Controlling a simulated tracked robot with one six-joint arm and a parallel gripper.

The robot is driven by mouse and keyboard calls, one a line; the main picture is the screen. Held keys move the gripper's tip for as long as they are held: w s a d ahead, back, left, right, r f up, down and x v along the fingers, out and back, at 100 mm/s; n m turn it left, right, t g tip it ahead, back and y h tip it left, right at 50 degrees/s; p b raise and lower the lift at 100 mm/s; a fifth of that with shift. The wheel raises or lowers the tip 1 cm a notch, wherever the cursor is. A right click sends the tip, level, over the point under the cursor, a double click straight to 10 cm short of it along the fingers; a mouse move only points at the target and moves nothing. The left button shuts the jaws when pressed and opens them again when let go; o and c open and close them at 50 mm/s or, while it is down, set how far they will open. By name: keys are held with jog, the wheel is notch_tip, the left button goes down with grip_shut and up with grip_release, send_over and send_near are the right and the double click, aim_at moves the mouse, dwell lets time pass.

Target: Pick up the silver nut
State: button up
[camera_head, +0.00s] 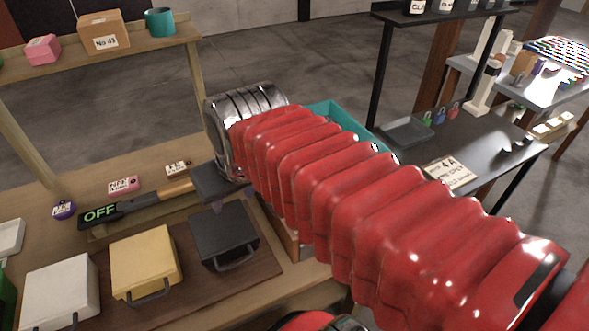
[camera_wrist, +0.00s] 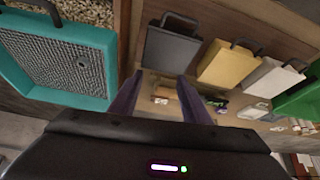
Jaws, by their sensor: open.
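I cannot make out a silver nut in either view. My gripper (camera_wrist: 158,92) shows in the wrist view as two dark purple fingers, spread apart with nothing between them. In the head view, my red-sleeved arm reaches across to the workbench, and the gripper (camera_head: 218,206) points down near the black case, its fingers mostly hidden. A detector with a screen reading OFF (camera_head: 100,213) lies on the bench to the left of the gripper. A teal sieve (camera_wrist: 101,95) with a grey mesh is at the left of the wrist view.
A black case (camera_head: 224,232), a yellow case (camera_head: 146,260) and a white case (camera_head: 60,290) stand in a row on the bench. A green case (camera_wrist: 300,98) shows in the wrist view. A shelf (camera_head: 140,50) stands behind. My arm hides much of the bench's right side.

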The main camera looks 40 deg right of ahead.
jog(key=w+d+r+m, duration=0.1)
jog(key=d+m, duration=0.1)
jog(key=d, duration=0.7)
jog(key=w+d+r+m+g+h, duration=0.1)
jog(key=d+r+m, duration=0.1)
jog(key=d, duration=0.8)
jog(key=shift+w, duration=0.1)
jog(key=shift+x, duration=4.3)
jog(key=shift+d, duration=0.15)
jog(key=shift+s+x, duration=0.15)
jog(key=shift+x, duration=1.15)
jog(key=shift+s+x, duration=0.1)
jog(key=shift+x, duration=1.2)
